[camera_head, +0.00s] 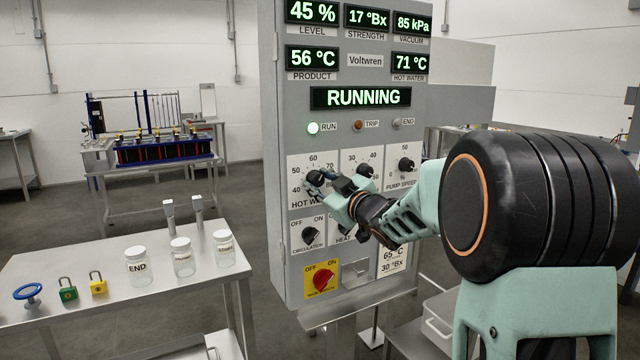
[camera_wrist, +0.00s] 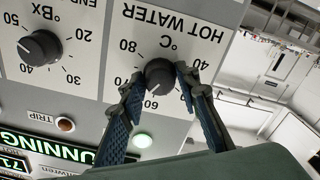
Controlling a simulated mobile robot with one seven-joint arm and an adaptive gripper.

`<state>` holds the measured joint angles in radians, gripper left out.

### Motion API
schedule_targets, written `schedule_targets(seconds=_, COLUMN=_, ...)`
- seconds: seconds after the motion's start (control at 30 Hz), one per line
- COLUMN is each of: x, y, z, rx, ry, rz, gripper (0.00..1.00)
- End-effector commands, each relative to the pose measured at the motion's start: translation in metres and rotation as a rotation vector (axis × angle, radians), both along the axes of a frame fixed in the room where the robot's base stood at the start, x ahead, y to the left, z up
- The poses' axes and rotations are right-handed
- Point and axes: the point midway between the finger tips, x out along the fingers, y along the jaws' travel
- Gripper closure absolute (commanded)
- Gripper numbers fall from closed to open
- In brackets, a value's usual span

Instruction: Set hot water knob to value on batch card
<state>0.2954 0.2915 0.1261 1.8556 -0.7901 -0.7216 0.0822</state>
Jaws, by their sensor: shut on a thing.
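The black hot water knob (camera_head: 314,177) sits on a white dial plate on the grey control panel. My gripper (camera_head: 326,181) is shut on it, one finger at each side. In the wrist view the dial appears upside down, and my gripper (camera_wrist: 159,78) straddles the hot water knob (camera_wrist: 159,73). A pale mark on the knob faces roughly the 60 side, but its exact setting is too small to read. The batch card (camera_head: 393,260) is low on the panel and reads 65 °C and 30 °Bx; its upper part is hidden by my arm. The hot water display (camera_head: 411,62) reads 71 °C.
The °Bx knob (camera_head: 365,171) and pump speed knob (camera_head: 406,164) are right of the hot water knob. Below are the circulation switch (camera_head: 310,234) and a red rotary switch (camera_head: 322,280). A steel table (camera_head: 80,270) with jars and padlocks stands left.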

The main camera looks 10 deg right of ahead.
Motion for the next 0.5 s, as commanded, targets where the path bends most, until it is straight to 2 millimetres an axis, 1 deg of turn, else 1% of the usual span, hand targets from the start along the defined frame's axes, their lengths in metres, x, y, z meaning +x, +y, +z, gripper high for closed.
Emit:
schedule_targets(seconds=0.07, x=0.0000, y=-0.0001, z=0.0005, rx=0.000, ry=-0.001, rz=0.001, gripper=0.95)
schedule_targets(seconds=0.1, x=0.0000, y=-0.0001, z=0.0005, rx=0.001, ry=-0.001, rz=0.001, gripper=0.66)
schedule_targets(seconds=0.2, x=0.0000, y=0.0000, z=0.0004, rx=0.001, ry=-0.001, rz=0.001, gripper=0.55)
schedule_targets(seconds=0.23, x=0.0000, y=0.0000, z=0.0004, rx=0.001, ry=-0.001, rz=0.001, gripper=0.53)
schedule_targets(seconds=0.5, x=-0.0006, y=-0.0003, z=0.0002, rx=0.001, ry=0.000, rz=0.000, gripper=0.53)
